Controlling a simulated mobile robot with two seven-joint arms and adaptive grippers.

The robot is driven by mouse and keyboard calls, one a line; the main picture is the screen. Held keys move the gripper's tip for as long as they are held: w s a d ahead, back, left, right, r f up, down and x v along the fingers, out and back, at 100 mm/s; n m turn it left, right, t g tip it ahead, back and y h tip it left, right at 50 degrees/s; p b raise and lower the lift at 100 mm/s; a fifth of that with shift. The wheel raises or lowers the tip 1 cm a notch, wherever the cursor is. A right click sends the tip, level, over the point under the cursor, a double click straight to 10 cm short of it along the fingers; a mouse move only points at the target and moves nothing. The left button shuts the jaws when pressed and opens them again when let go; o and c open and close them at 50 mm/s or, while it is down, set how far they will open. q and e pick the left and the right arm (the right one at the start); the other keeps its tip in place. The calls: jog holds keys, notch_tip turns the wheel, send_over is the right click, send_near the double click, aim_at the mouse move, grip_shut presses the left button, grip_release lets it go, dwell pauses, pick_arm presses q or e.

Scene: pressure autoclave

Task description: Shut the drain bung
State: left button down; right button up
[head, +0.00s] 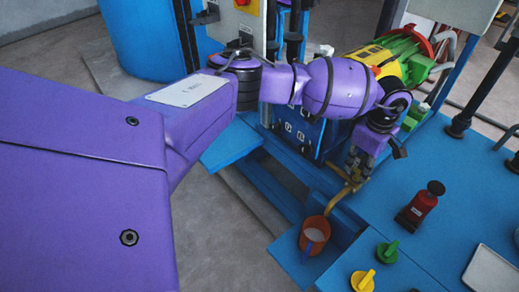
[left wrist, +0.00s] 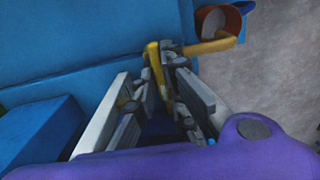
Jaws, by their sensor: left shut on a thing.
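The drain bung looks to be the brass-yellow fitting low on the front of the blue frame, with a spout (head: 336,201) angled down toward an orange cup (head: 314,233). My left gripper (head: 354,173) reaches down to this fitting and is shut on its yellow handle. In the left wrist view the yellow handle (left wrist: 153,62) stands between the fingertips of the left gripper (left wrist: 163,68), and the brass spout (left wrist: 208,46) runs right toward the orange cup (left wrist: 218,20). The fingers partly hide the handle. My right gripper is not in view.
A blue deck (head: 450,215) to the right bears a red-and-black device (head: 420,203), a green knob (head: 387,251) and a yellow knob (head: 362,280). A green-and-yellow machine (head: 395,58) stands behind my wrist. Grey floor (head: 215,225) is open at the lower left.

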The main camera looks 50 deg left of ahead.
aim_at(358, 170)
pick_arm(q)
jog(key=shift+r, duration=0.15)
jog(key=c, duration=2.1)
grip_release()
jog(key=shift+r, duration=0.1)
notch_tip(358, 170, up, 12)
jog(key=shift+s+f, duration=0.1)
jog(key=shift+f, duration=0.1)
